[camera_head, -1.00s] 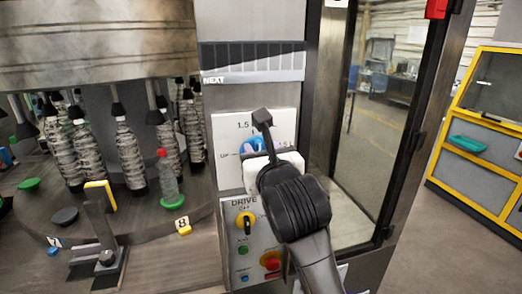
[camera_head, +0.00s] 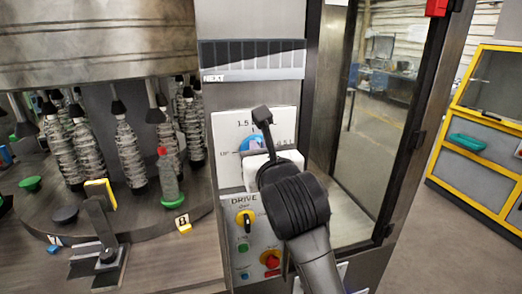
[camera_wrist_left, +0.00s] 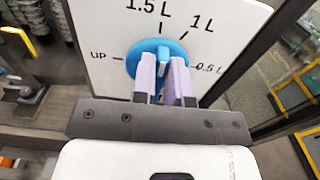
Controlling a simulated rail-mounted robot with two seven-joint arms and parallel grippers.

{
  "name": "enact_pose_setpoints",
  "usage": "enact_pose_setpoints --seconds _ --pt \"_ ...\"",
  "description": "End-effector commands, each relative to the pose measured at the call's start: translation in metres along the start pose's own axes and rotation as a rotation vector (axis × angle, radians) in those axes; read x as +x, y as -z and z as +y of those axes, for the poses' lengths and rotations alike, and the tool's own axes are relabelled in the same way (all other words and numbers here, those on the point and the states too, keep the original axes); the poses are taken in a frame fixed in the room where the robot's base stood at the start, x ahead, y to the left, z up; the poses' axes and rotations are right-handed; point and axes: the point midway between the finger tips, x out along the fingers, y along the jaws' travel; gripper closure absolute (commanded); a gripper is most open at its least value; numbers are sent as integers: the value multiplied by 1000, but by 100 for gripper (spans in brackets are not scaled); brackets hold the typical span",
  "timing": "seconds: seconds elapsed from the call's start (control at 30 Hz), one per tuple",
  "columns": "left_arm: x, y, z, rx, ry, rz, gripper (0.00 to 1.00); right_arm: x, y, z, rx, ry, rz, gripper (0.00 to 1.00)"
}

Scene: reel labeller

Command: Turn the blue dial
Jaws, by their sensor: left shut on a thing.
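The blue dial (camera_wrist_left: 136,62) is a round knob with a raised grip bar on a white plate marked UP, 1.5 L, 1 L and 0.5 L. My left gripper (camera_wrist_left: 163,75) is shut on the dial, with a pale purple finger on each side of the grip bar. In the left wrist view the bar stands nearly upright, in line with the 1.5 L mark. In the head view the dial (camera_head: 248,145) is partly hidden by my left gripper (camera_head: 259,147). My right gripper is not in view.
Below the plate is a DRIVE panel (camera_head: 240,200) with a yellow-black switch (camera_head: 245,218) and a red button (camera_head: 270,260). A carousel (camera_head: 140,225) with several wrapped spindles and a red-capped bottle (camera_head: 168,178) stands left. A glazed, dark-framed door is at right.

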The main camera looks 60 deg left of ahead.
Motion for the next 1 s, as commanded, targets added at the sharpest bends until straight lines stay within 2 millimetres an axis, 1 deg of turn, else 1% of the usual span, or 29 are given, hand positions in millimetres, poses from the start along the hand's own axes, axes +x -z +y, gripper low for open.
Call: enact_pose_setpoints --seconds 0.17,0.37,0.67,1.0 --pt "0 0 -1 52 0 0 100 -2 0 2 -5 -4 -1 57" --pt "0 -1 -3 190 -1 0 100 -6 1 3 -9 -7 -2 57" --pt "0 0 -8 475 -1 0 100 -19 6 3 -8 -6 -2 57" --pt "0 1 -12 799 -1 1 100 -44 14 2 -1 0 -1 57"
